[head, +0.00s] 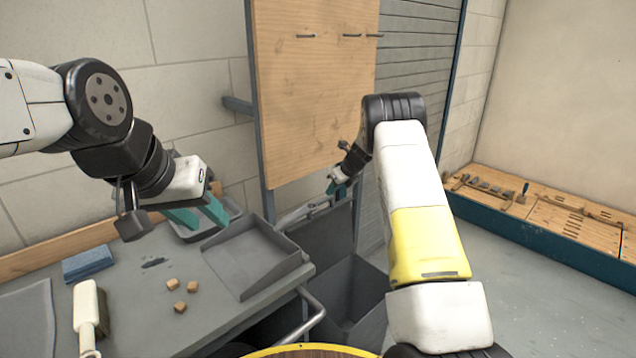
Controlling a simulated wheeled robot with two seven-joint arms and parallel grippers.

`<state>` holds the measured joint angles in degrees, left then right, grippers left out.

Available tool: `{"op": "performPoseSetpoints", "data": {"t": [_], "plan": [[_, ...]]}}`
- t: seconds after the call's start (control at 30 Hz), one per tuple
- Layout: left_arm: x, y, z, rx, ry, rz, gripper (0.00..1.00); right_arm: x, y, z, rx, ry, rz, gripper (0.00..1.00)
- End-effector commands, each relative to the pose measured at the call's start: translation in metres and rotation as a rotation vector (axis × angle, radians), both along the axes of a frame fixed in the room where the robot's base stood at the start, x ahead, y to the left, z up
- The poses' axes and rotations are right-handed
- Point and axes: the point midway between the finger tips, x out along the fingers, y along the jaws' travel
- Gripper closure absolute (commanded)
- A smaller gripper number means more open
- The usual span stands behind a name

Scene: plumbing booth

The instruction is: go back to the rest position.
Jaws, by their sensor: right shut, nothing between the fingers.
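My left gripper (198,216) hangs over the back of the grey workbench (225,290), in front of the pale block wall. Its two teal fingers are apart and nothing shows between them. My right gripper (333,186) is farther off, beyond my raised white and yellow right arm, near the lower edge of the wooden board. Its teal fingertips are small in the picture, shut and empty.
The workbench holds a grey tray (291,251), several small wooden cubes (180,306), a blue sponge (87,263) and a white-handled brush (85,306). A wooden board (315,110) with pegs stands behind. A grey bin (352,325) is beside the bench. Tools lie on a low bench (575,220) at right.

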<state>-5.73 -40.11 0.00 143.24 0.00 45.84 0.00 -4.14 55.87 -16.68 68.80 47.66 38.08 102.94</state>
Motion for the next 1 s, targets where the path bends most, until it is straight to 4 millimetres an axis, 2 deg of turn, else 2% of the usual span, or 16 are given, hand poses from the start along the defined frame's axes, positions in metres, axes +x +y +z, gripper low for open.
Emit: {"op": "performPoseSetpoints", "data": {"t": [0.17, 0.27, 0.4, 0.47, 0.6, 0.8, 1.0], "plan": [[0.0, 0.0, 0.0, 0.0, 0.0, 0.0, 0.64, -0.024, -0.005, 0.06, -0.071, -0.071, 0.141, 1.0], [0.0, 0.0, 0.0, 0.0, 0.0, 0.0, 0.64, -0.054, -0.007, 0.109, -0.148, -0.14, 0.291, 1.0], [0.0, 0.0, 0.0, 0.0, 0.0, 0.0, 0.64, -0.108, -0.006, 0.169, -0.27, -0.239, 0.528, 1.0], [0.0, 0.0, 0.0, 0.0, 0.0, 0.0, 0.64, -0.133, -0.005, 0.191, -0.326, -0.284, 0.63, 1.0], [0.0, 0.0, 0.0, 0.0, 0.0, 0.0, 0.64, -0.198, -0.004, 0.235, -0.463, -0.389, 0.875, 1.0], [0.0, 0.0, 0.0, 0.0, 0.0, 0.0, 0.64, -0.297, -0.002, 0.274, -0.683, -0.531, 1.23, 1.0], [0.0, 0.0, 0.0, 0.0, 0.0, 0.0, 0.64, -0.397, -0.003, 0.283, -0.932, -0.647, 1.597, 1.0]]}}
